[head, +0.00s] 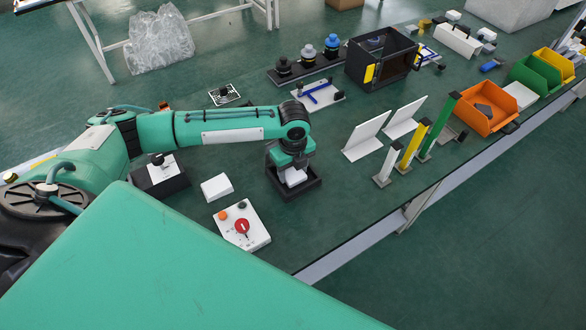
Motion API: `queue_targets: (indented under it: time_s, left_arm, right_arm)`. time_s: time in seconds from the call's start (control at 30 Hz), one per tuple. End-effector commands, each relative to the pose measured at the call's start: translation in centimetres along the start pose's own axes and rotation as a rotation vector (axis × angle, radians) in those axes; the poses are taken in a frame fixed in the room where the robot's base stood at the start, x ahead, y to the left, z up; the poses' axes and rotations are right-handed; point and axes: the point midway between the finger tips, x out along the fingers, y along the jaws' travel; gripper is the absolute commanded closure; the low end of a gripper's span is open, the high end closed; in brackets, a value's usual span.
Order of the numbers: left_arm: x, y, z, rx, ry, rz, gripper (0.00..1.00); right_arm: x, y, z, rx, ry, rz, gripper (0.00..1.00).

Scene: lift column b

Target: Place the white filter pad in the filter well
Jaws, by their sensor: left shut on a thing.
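My left gripper (292,170) points down at the middle of the bench, over a black square open-topped tray that looks like the filter well (299,195). It is shut on a white piece, which looks like the filter pad (295,178). The white piece is low, within the outline of the black walls. I cannot tell whether it touches the floor of the well. The fingers and wrist hide its upper part and the back of the well. My right gripper is not in view.
A white block (216,187) and a control box with a red knob (242,226) are left of the well. White angled plates (366,137) and upright posts (411,146) stand to the right. A dark open box (382,60) is behind. The bench's front edge is close.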

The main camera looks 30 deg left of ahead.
Motion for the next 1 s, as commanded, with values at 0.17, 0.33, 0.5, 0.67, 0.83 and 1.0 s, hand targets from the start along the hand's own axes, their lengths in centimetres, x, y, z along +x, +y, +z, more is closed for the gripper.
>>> queue_targets:
  time_s: [0.17, 0.33, 0.5, 0.67, 0.83, 1.0]
  left_arm:
    - [0.2, 0.0, 0.0, 0.0, 0.0, 0.0, 0.41]
    - [0.2, 0.0, 0.0, 0.0, 0.0, 0.0, 0.38]
    - [0.0, 0.0, 0.0, 0.0, 0.0, -0.001, 0.38]
    - [-1.8, -0.1, 0.1, 0.001, -0.001, -0.004, 0.38]
    - [-5.4, -0.1, 0.0, 0.001, -0.001, -0.004, 0.38]
    - [-8.9, -0.1, 0.1, 0.0, -0.001, -0.004, 0.38]
  right_arm:
    - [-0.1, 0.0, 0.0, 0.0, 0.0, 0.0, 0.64]
    - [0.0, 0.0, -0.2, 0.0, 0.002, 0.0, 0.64]
    - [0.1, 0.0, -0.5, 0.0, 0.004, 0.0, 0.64]
    - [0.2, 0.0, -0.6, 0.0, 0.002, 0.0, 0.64]
    - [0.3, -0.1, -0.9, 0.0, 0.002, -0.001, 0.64]
    - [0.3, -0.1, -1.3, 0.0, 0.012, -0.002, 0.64]
